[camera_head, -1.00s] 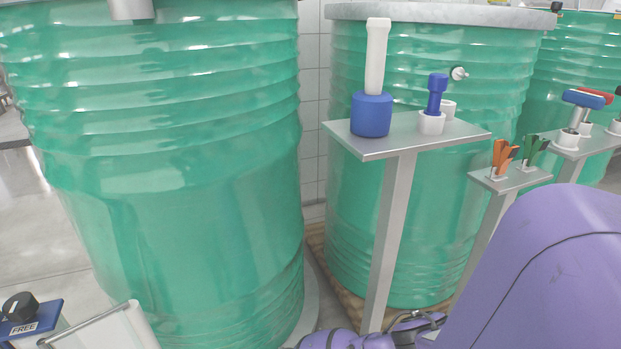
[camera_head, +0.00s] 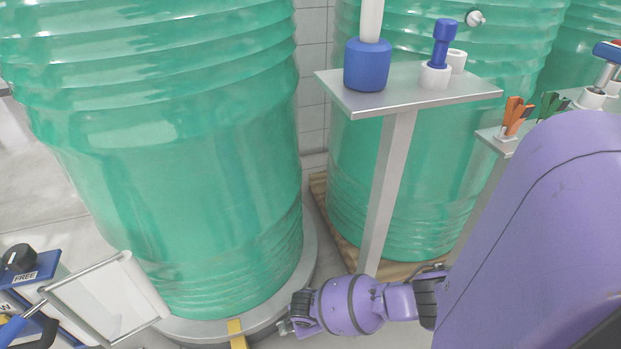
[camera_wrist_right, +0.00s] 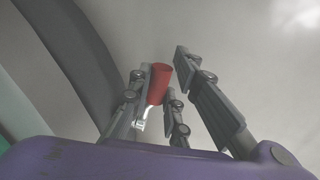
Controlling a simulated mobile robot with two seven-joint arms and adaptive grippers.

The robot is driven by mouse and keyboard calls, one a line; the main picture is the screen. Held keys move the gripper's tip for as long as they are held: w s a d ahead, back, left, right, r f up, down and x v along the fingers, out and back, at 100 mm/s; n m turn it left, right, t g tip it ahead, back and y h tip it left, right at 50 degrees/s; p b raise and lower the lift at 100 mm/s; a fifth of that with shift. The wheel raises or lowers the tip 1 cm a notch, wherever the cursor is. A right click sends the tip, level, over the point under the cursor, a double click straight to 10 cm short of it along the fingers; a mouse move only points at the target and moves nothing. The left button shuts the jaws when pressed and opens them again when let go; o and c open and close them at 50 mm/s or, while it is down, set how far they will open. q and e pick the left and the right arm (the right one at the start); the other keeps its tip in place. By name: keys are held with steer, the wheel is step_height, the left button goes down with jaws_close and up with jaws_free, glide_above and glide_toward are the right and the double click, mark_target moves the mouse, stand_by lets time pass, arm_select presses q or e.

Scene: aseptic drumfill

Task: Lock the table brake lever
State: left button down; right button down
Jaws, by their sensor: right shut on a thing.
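The brake lever shows in the right wrist view as a red grip (camera_wrist_right: 159,84) on a short bright metal shank. My right gripper (camera_wrist_right: 160,88) has its fingers around the red grip and is shut on it. In the head view my right gripper (camera_head: 284,327) is low, beside the round grey base under the large green drum. The lever cannot be made out there. A yellow piece (camera_head: 237,334) stands at the base edge, left of the gripper. My left gripper is not in view.
The large green drum (camera_head: 170,160) fills the left. A metal stand (camera_head: 400,95) holding blue and white parts rises behind my right arm. A blue panel with a black knob marked FREE (camera_head: 20,258) and a white framed board (camera_head: 110,298) are at lower left.

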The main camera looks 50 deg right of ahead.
steer(key=shift+f+t+y, duration=0.3)
steer(key=shift+y, duration=0.2)
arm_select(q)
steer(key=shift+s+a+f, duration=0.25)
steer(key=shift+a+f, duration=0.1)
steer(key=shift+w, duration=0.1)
arm_select(e)
steer(key=c, duration=1.8)
jaws_free()
steer(key=shift+o, duration=0.8)
steer(key=shift+r, duration=0.1)
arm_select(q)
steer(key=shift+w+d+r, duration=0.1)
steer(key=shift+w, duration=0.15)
arm_select(e)
step_height(320, 180, up, 12)
steer(key=s+a, duration=0.1)
steer(key=s, duration=0.1)
steer(key=shift+f, duration=0.2)
steer(key=shift+a, duration=0.1)
